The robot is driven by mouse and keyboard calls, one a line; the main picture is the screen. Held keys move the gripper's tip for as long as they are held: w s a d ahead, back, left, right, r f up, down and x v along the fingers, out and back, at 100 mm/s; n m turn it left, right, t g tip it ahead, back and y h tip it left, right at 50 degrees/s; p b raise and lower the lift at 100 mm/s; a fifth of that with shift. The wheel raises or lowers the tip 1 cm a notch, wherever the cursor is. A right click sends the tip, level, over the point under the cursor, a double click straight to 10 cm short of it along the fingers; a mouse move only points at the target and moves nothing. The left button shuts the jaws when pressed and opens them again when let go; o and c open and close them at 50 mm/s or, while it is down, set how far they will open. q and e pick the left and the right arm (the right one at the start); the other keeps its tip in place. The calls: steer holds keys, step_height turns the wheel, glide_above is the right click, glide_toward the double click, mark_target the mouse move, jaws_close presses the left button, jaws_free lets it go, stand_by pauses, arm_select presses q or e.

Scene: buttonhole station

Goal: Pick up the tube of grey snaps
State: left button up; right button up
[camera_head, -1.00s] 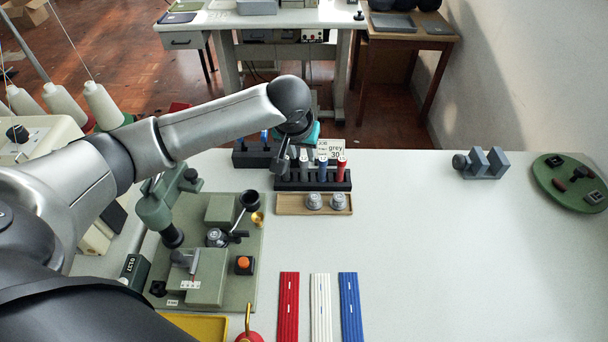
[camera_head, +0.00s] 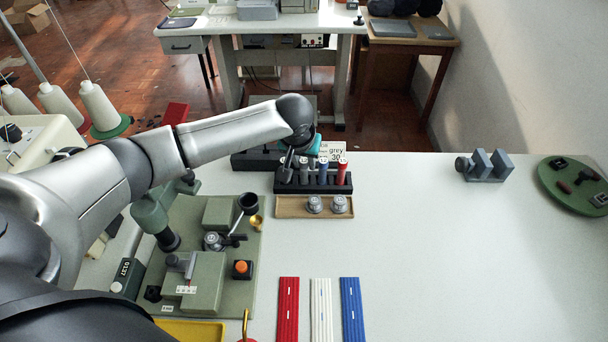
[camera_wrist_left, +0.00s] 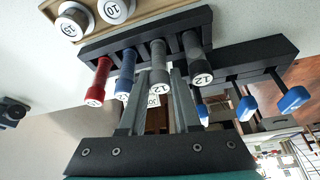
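A black rack (camera_head: 342,187) holds upright tubes near the far edge of the table. In the head view one grey tube (camera_head: 304,172) shows; the other is largely hidden by my gripper. My left gripper (camera_head: 288,168) is at the rack's left end. In the wrist view its fingers (camera_wrist_left: 162,88) are apart, with the inner grey tube between their tips. My right gripper is out of view.
A card (camera_head: 331,150) reading "grey 30" stands behind the rack. A wooden tray (camera_head: 283,207) with two round pieces lies in front. A second black rack (camera_wrist_left: 265,62) with blue-tipped tools is beside it. A green machine base (camera_head: 247,285) is nearer left. The table's right middle is clear.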

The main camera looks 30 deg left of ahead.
arm_select(q)
jaws_close()
steer(key=shift+r, duration=0.1)
